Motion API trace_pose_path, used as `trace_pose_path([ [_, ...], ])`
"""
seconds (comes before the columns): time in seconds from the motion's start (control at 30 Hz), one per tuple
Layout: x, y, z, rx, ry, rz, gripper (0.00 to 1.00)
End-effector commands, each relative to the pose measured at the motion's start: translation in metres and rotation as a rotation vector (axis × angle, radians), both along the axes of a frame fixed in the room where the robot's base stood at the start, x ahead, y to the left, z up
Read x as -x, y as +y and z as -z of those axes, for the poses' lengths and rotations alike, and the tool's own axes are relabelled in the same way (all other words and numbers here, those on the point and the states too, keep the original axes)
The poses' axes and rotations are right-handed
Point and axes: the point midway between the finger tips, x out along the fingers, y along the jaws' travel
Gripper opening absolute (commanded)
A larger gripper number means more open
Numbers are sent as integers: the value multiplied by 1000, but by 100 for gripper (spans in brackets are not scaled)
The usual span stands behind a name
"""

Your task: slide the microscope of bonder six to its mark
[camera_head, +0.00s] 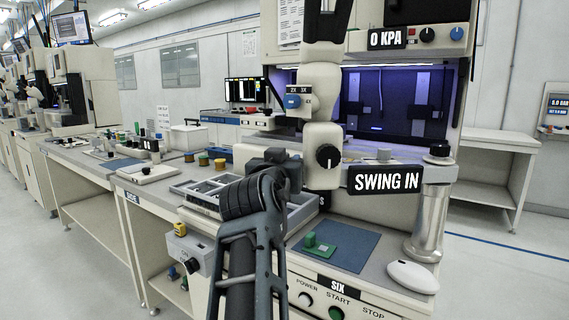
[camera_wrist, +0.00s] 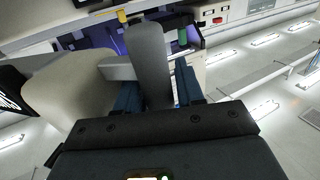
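The microscope (camera_head: 322,130) of bonder six is a cream column with a dark focus knob and a blue magnification dial. It hangs in front of the machine's violet-lit bay, on an arm marked "SWING IN" that runs right to a silver post (camera_head: 431,215). My gripper (camera_head: 287,160) is at the left side of the microscope's lower body. In the wrist view, a grey bar (camera_wrist: 152,65) stands between its two blue fingers (camera_wrist: 158,85), beside a cream body (camera_wrist: 70,90). The fingers are close to the bar on both sides; whether they press on it is unclear. I see no clear mark.
A blue mat (camera_head: 345,248) with a green fixture (camera_head: 318,245) lies on bonder six's bench below the microscope. A grey tray (camera_head: 205,190) is left of my arm. A white mouse-shaped device (camera_head: 413,277) sits at the front right. More benches stand further left.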

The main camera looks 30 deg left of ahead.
Motion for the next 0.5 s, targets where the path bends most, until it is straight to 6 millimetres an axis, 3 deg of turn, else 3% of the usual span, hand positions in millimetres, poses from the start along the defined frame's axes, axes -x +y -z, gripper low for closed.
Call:
trace_pose_path([
  [0.23,8,-3,0,0,-1,1,37],
  [0.5,47,-14,1,-1,-2,-1,37],
])
